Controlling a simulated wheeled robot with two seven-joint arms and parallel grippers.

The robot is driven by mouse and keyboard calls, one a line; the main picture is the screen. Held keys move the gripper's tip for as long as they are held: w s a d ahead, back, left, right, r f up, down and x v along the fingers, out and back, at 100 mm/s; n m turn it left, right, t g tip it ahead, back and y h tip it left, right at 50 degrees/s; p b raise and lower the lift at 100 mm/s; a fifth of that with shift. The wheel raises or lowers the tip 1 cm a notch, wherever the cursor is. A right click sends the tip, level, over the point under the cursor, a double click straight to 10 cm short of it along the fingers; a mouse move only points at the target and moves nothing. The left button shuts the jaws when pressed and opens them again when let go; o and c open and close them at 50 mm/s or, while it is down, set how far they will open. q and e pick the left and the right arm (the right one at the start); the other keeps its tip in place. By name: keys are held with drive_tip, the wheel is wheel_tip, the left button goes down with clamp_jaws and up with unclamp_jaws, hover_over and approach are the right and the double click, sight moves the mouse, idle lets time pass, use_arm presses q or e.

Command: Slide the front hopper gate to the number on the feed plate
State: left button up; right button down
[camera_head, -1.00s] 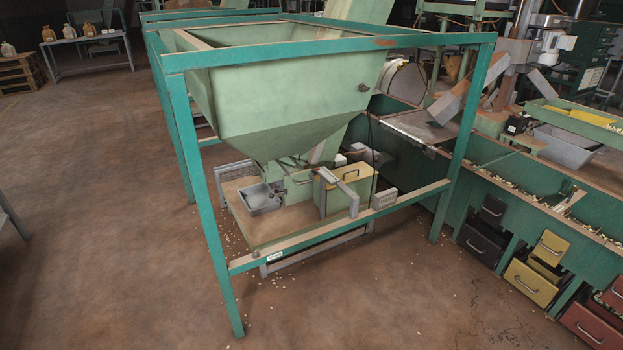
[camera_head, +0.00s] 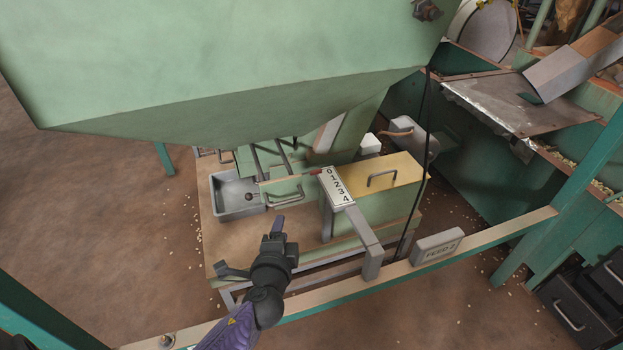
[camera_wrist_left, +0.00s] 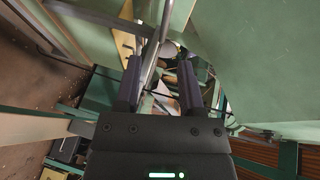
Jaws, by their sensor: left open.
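The front hopper (camera_head: 200,70) hangs over a low stand. Under it is the pale green gate with a bar handle (camera_head: 286,200). A thin reddish pointer (camera_head: 312,172) lies near the 0 end of a white number scale (camera_head: 337,187) marked 0 to 4. The feed plate (camera_head: 437,247) on the front rail reads FEED 2. My left gripper (camera_head: 278,224) is just in front of the handle and appears apart from it. In the left wrist view my gripper (camera_wrist_left: 160,85) is open, with a grey bar (camera_wrist_left: 154,45) showing beyond and between the fingers. My right gripper is out of view.
A grey tray (camera_head: 235,196) stands left of the gate. A yellow-topped box (camera_head: 385,178) with a handle stands to the right. The scale's grey bracket (camera_head: 368,246) and the frame's front rail (camera_head: 480,240) are close to my arm. A black cable hangs at right.

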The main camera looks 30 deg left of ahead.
sight(287, 202)
use_arm(q)
drive_tip(key=b+x, duration=0.1)
drive_tip(key=x, duration=0.2)
drive_tip(key=b+x, duration=0.1)
drive_tip(key=x, duration=0.2)
drive_tip(key=b+x, duration=0.2)
drive_tip(key=x, duration=0.2)
drive_tip(key=shift+r, duration=0.3)
drive_tip(key=shift+c, duration=0.6)
clamp_jaws()
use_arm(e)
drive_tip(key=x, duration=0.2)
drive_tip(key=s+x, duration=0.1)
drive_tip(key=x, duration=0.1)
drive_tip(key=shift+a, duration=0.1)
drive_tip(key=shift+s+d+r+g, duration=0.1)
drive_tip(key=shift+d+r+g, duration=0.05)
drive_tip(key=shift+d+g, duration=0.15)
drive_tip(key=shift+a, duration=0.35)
